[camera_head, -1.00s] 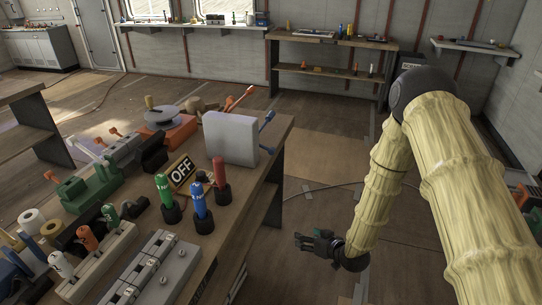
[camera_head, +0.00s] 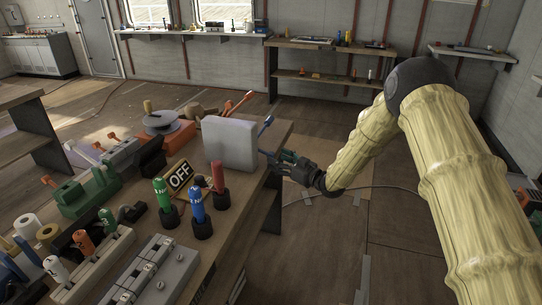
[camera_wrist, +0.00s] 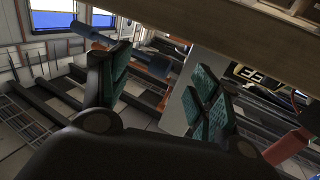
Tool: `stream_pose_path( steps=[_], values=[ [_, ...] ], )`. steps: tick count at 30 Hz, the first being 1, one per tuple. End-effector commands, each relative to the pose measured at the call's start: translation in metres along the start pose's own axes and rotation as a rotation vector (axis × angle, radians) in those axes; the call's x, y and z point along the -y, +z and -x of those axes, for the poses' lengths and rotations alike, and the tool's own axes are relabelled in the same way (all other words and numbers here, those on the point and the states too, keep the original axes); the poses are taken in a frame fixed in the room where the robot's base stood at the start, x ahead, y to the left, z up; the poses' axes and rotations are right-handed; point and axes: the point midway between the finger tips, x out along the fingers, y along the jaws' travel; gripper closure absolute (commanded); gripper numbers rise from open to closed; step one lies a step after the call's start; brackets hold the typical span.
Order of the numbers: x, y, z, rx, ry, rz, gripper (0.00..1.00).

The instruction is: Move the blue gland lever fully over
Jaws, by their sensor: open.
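A pale grey box (camera_head: 230,143) stands at the right end of the workbench. A blue lever (camera_head: 265,125) sticks up at a slant from its right side. A second, lower blue piece (camera_head: 265,153) shows by the box's lower right edge, close to my fingertips. My gripper (camera_head: 279,161) is open, just off the bench's right edge and beside the box. In the wrist view, a blue bar with a thicker end (camera_wrist: 150,61) lies across the gap ahead of my spread fingers (camera_wrist: 155,78). I cannot tell whether they touch it.
Open floor (camera_head: 325,235) lies right of the bench. A shelf unit (camera_head: 325,62) stands at the back.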

Motion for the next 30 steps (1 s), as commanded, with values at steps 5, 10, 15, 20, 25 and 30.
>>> stream_pose_path(
  steps=[5,10,15,20,25,30],
  values=[
    [0.0,0.0,-0.025,0.001,0.0,0.001,0.38],
    [0.0,0.001,-0.038,0.001,0.0,0.0,0.38],
    [0.0,0.001,-0.043,0.001,0.0,-0.001,0.38],
    [0.0,0.001,-0.043,0.001,0.001,-0.001,0.38],
    [0.0,0.001,-0.043,0.001,0.001,-0.001,0.58],
    [0.0,0.001,-0.043,0.001,0.001,0.0,0.89]
  ],
)
